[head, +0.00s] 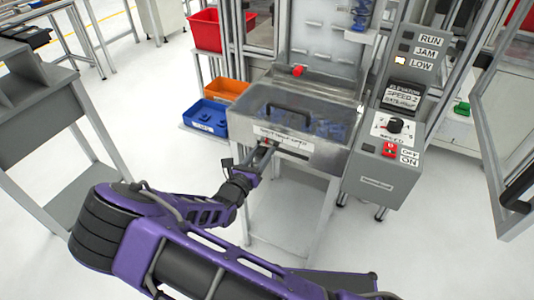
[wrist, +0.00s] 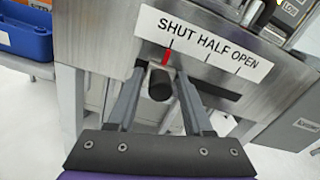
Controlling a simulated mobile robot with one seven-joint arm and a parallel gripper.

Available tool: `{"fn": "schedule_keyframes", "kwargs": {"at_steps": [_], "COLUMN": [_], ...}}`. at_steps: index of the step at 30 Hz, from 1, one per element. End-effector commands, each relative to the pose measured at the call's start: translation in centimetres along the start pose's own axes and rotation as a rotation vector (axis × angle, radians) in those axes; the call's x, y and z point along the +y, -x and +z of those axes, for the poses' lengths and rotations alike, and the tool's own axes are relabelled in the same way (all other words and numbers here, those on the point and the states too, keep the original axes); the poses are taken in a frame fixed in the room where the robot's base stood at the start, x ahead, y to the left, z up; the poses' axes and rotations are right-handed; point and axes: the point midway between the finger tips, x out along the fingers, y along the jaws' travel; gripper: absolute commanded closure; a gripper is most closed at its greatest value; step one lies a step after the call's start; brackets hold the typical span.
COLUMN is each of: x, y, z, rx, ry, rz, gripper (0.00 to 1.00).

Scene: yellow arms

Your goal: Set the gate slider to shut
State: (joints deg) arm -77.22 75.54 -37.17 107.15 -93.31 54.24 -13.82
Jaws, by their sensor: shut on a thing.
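The gate slider has a black round knob (wrist: 160,86) and a red pointer (wrist: 167,57), seen in the wrist view. The pointer stands just under the SHUT tick of the white label (wrist: 200,45), which reads SHUT, HALF, OPEN. The dark slot (wrist: 218,91) runs on to the right of the knob. My gripper (wrist: 161,76) is shut on the knob, with one finger on each side of it. In the head view my gripper (head: 265,152) is at the left end of the slot under the hopper's label, and hides most of the knob.
The clear-lidded hopper (head: 340,148) holds blue parts. A grey control box (head: 385,165) with a speed dial and a red switch is at its right. Blue (head: 205,117) and orange (head: 226,89) bins stand at the left. A grey table (head: 35,115) is further left.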

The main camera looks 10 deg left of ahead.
Motion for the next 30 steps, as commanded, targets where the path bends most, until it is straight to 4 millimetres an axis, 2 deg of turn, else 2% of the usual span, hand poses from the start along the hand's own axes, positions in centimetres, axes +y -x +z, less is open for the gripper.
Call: {"fn": "schedule_keyframes", "kwargs": {"at_steps": [8, 9, 10, 23, 26, 30], "x": [0.7, 0.7, 0.7, 0.5, 0.5, 0.5], "y": [0.1, 0.1, 0.1, 0.3, 1.2, 3.8], "z": [0.2, 0.2, 0.3, 0.2, 0.2, 0.2], "rx": [-0.003, -0.003, -0.003, -0.002, -0.001, -0.001], "ry": [-0.002, -0.002, -0.003, -0.003, -0.004, -0.003], "rz": [0.014, 0.015, 0.015, 0.011, 0.012, 0.013], "gripper": [1.00, 0.44, 0.39, 0.39, 0.39, 0.39]}}
